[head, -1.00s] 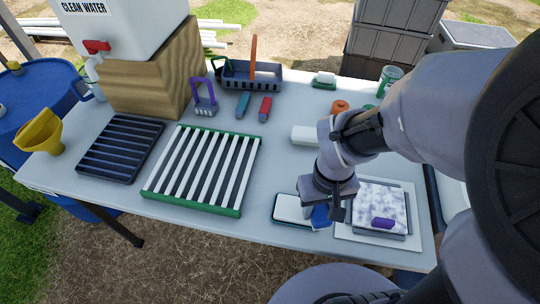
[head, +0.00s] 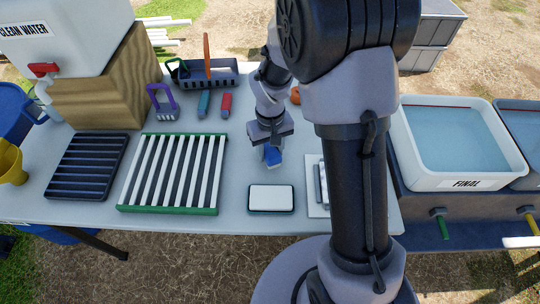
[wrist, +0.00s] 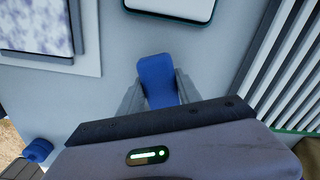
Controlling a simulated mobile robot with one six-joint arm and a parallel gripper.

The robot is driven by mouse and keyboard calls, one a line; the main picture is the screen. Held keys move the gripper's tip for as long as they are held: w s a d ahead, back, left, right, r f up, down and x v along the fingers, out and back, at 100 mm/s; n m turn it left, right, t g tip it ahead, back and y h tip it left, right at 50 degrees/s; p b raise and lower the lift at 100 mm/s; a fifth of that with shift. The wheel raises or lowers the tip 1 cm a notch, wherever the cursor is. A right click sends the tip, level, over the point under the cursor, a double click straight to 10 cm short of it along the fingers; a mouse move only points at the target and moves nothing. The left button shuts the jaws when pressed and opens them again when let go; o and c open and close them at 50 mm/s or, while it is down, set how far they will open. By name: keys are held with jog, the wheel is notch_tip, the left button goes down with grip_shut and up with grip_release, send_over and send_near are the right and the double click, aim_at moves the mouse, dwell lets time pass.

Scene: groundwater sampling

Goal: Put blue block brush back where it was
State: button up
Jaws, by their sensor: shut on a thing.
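The blue block brush (head: 273,158) is held by my gripper (head: 269,149), above or at the grey table top in the head view. The wrist view shows the blue brush (wrist: 157,78) between the two grey fingers of my gripper (wrist: 159,92), which are shut on it. Only its blue part is visible there; its underside is hidden. I cannot tell whether it touches the table. A green-rimmed tray with a white pad (head: 271,199) lies just in front of the brush.
The white slatted rack (head: 173,172) and dark rack (head: 85,167) stand to the left. A teal brush (head: 204,104) and red brush (head: 226,105) lie before the dark caddy (head: 222,76). The bare table (head: 246,165) shows between rack and brush. A water basin labelled FINAL (head: 460,145) stands right.

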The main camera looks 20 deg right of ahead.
notch_tip(320, 180, down, 2)
jog(key=shift+f+b, duration=0.15)
jog(key=shift+b, duration=0.15)
jog(key=shift+r, duration=0.2)
jog(key=shift+f, duration=0.2)
jog(key=o, duration=1.3)
jog(key=shift+r, duration=0.1)
